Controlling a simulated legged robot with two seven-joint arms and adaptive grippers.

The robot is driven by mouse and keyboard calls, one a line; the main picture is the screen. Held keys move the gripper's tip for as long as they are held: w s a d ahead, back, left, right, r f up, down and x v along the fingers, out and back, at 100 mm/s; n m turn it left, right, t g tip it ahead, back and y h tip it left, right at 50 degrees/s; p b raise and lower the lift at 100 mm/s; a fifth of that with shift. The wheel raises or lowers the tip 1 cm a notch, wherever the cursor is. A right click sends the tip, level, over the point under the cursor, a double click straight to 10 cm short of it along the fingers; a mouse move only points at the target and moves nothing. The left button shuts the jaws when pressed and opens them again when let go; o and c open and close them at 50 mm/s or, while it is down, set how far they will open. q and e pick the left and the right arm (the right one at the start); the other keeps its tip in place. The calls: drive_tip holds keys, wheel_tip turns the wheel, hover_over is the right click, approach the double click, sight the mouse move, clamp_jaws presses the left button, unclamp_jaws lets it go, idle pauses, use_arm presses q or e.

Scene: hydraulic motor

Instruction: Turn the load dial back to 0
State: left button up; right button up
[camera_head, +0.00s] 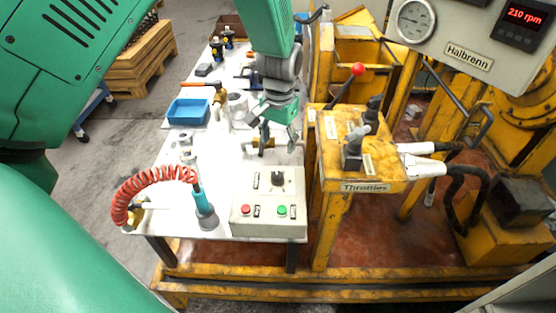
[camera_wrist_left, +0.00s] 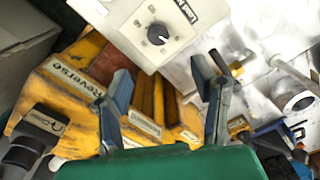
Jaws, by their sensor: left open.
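The load dial (camera_head: 278,179) is a black round knob on the upper face of a pale grey control box (camera_head: 240,217) at the table's near right corner. In the left wrist view the dial (camera_wrist_left: 158,34) shows near the top, with marks around it too small to read. Its setting cannot be told. My left gripper (camera_head: 278,140) is open and empty, beyond and above the box in the head view. In the left wrist view its two fingers (camera_wrist_left: 163,85) stand apart, with the dial beyond their tips and clear of them. My right gripper is not in view.
Red and green buttons (camera_head: 281,211) sit on the box front. A yellow throttle stand (camera_head: 345,178) with levers is close on the right. A teal tool with a red coiled hose (camera_head: 150,184) is left. A blue tray (camera_head: 188,111) lies behind. A display (camera_head: 524,19) reads 210 rpm.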

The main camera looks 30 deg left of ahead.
sight(278, 175)
use_arm(q)
drive_tip(key=f+m+b, duration=0.1)
drive_tip(key=f, duration=0.5)
drive_tip(key=f+m+b, duration=0.1)
drive_tip(key=f+b, duration=0.1)
drive_tip(key=f, duration=0.3)
drive_tip(key=shift+s+f, duration=0.2)
drive_tip(key=shift+f, duration=0.55)
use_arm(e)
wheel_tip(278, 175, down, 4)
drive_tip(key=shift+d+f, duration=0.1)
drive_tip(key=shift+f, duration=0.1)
